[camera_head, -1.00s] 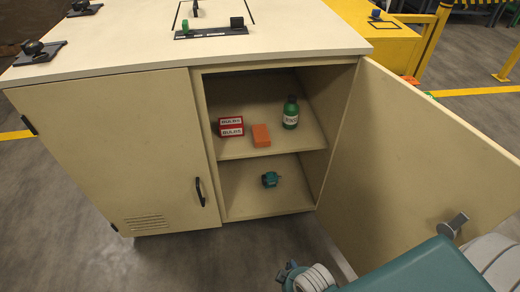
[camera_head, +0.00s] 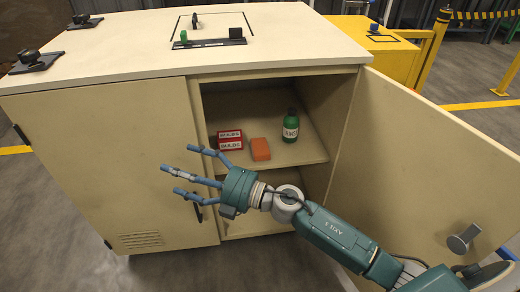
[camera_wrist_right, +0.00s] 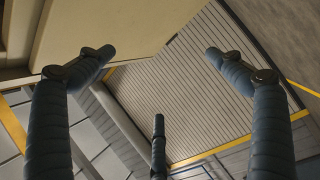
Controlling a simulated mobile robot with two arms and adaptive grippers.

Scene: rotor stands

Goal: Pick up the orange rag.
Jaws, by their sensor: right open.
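The orange rag (camera_head: 260,149) is a small folded block on the upper shelf (camera_head: 290,155) of the open cabinet. It lies between the red bulb boxes (camera_head: 230,140) and a green bottle (camera_head: 290,126). My right gripper (camera_head: 188,172) is open and empty in front of the cabinet, its fingers pointing left before the closed left door. It is lower than the rag and to its left in the head view. In the right wrist view its three blue fingers (camera_wrist_right: 160,100) are spread with nothing between them. The rag does not show there. My left gripper is not in view.
The right cabinet door (camera_head: 420,170) stands open, with my right arm passing in front of it. The closed left door (camera_head: 110,160) has a black handle. My arm hides much of the lower shelf. A panel with knobs (camera_head: 210,40) sits on the cabinet top.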

